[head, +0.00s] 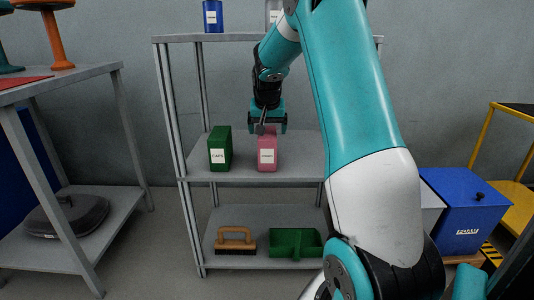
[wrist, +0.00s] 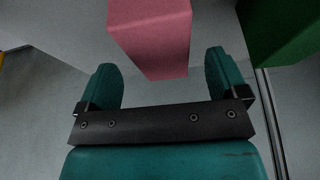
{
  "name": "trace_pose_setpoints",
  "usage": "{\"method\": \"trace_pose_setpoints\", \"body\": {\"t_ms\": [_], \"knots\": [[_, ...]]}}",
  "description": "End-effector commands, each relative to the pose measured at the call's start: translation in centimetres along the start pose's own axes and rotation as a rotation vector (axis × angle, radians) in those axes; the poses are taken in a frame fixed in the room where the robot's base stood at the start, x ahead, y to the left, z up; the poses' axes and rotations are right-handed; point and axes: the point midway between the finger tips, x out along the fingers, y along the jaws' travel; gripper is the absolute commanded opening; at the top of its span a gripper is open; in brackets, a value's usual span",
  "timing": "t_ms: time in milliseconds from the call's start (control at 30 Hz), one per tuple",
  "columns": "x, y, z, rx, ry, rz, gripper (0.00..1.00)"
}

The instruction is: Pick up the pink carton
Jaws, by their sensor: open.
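The pink carton (head: 267,154) stands upright on the middle shelf of the grey rack in the head view, with a white label on its front. In the wrist view the pink carton (wrist: 152,38) is at the top centre, just beyond the fingertips and roughly in line with the gap between them. My gripper (head: 267,124) is open and empty, above the carton in the head view; its two teal fingers also show in the wrist view (wrist: 162,78). The far side of the carton is hidden.
A green carton (head: 220,149) labelled CAPS stands close left of the pink one. The rack's top shelf (head: 232,37) lies above. A brush (head: 235,241) and green tray (head: 296,243) are on the lower shelf. A blue bin (head: 465,212) is at right, a grey table (head: 60,82) at left.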

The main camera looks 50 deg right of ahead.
Motion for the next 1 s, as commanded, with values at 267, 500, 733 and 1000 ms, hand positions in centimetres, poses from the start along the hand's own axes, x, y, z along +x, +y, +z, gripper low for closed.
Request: {"method": "trace_pose_setpoints", "body": {"t_ms": [267, 500, 733, 1000], "knots": [[4.3, 0.0, 0.1, -0.001, -0.001, -0.001, 0.92], [4.1, 0.0, 0.1, -0.001, -0.001, -0.001, 0.92], [4.2, 0.0, 0.1, -0.001, -0.001, -0.001, 0.92], [4.5, 0.0, 0.2, -0.001, -0.002, -0.001, 0.92]]}}
